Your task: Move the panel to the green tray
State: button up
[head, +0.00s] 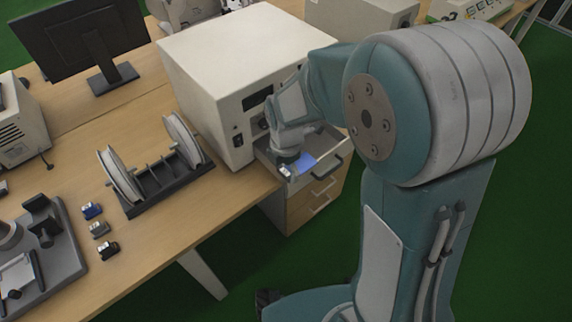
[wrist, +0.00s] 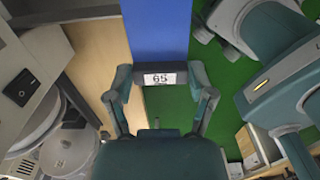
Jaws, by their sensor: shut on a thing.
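The blue panel (wrist: 160,30) runs upward from my gripper in the wrist view. At its near end is a dark block with a white label reading 65. My gripper (wrist: 160,80) is shut on this block, one finger on each side. In the head view my gripper (head: 286,164) is just in front of the white box-shaped machine, above an open drawer-like tray, with part of the blue panel (head: 306,162) showing beside it. I cannot tell whether the panel touches the drawer. I cannot make out a green tray.
The white machine (head: 213,75) stands on the wooden table (head: 180,240). A black rack with two discs (head: 165,185) and several small blocks are to the left. A drawer cabinet (head: 312,200) is below my gripper. The green floor (head: 215,265) is open in front.

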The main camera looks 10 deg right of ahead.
jog(key=shift+f, duration=2.35)
jog(key=shift+c, duration=0.9)
jog(key=shift+s+f, duration=0.1)
jog(key=shift+f, duration=0.15)
jog(key=shift+c, duration=0.3)
jog(key=shift+f, duration=1.5)
jog(key=shift+s, duration=0.1)
